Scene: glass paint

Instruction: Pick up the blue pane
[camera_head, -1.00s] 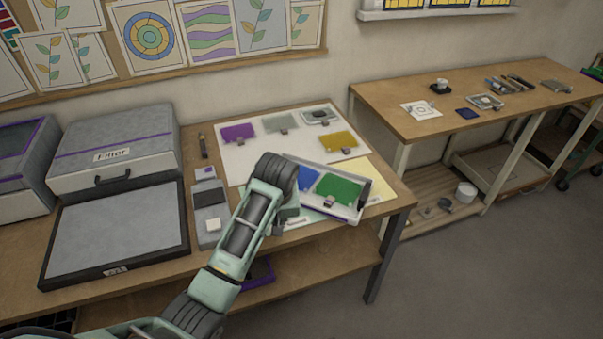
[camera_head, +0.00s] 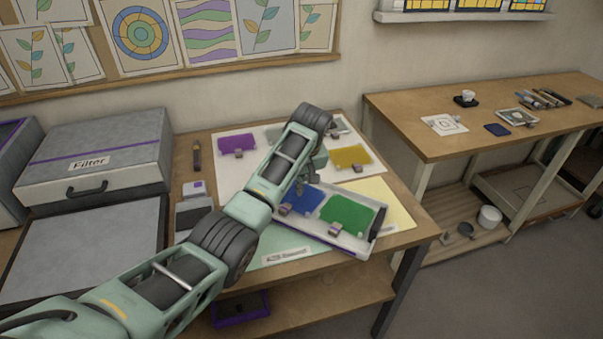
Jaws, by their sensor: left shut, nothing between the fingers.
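The blue pane (camera_head: 307,201) lies in a pale tray (camera_head: 348,238) on the near table, left of a green pane (camera_head: 347,213). A small clip-like block sits at its left lower edge. My left arm reaches in from the lower left and bends down over the tray. My left gripper (camera_head: 303,184) is shut and empty, just above or at the far left part of the blue pane; whether it touches cannot be told. The arm hides part of the tray's left end. My right gripper is not in view.
A purple pane (camera_head: 237,144) and a yellow pane (camera_head: 350,156) lie on a white sheet behind the tray. A grey filter box (camera_head: 95,160) stands at the left. A second table (camera_head: 430,105) with small items stands at the right.

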